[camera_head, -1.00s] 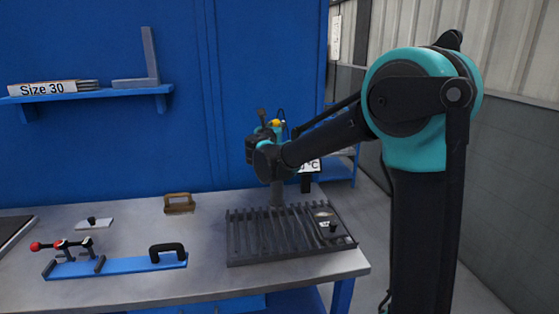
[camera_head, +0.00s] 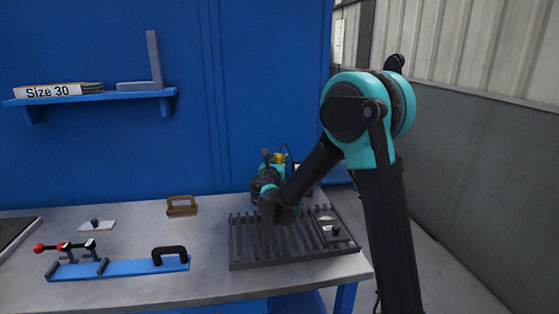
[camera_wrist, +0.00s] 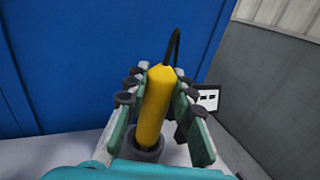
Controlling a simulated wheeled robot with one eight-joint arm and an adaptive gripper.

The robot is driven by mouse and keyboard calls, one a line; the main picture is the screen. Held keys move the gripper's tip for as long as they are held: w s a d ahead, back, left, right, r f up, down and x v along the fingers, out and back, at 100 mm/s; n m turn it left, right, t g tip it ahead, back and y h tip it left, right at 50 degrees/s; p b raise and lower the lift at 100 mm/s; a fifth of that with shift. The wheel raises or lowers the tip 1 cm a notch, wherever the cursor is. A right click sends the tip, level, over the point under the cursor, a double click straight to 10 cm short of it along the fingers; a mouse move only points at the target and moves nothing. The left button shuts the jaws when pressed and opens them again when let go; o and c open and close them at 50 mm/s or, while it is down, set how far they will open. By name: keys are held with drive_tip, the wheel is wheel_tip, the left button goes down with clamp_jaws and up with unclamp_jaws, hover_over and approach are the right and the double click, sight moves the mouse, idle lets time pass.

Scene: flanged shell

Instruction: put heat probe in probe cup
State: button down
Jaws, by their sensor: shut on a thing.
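The heat probe is a yellow rod (camera_wrist: 155,110) with a black cable at its top. My gripper (camera_wrist: 160,84) is shut on it, with fingers on both sides, and the rod is roughly upright. In the head view the gripper (camera_head: 274,160) is low behind the slatted rack, and a bit of the yellow probe (camera_head: 280,158) shows there. A dark grey round cup (camera_wrist: 146,155) is at the probe's lower end in the wrist view. The lower end appears to be within its rim; I cannot tell how deep. In the head view my arm hides the cup.
A dark slatted rack (camera_head: 243,263) lies in front of my arm on the bench (camera_head: 130,290). A small display (camera_wrist: 208,99) stands right of the gripper. A brown block (camera_head: 181,207) and a blue clamp fixture (camera_head: 125,268) are to the left. A blue wall (camera_head: 100,150) is behind.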

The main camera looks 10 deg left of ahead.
drive_tip(key=shift+f, duration=0.1)
drive_tip(key=c, duration=1.3)
unclamp_jaws()
drive_tip(key=shift+s, duration=0.1)
drive_tip(key=s, duration=0.4)
drive_tip(key=s+a, duration=0.1)
drive_tip(key=s, duration=0.6)
drive_tip(key=shift+s+a, duration=0.2)
drive_tip(key=shift+s, duration=0.2)
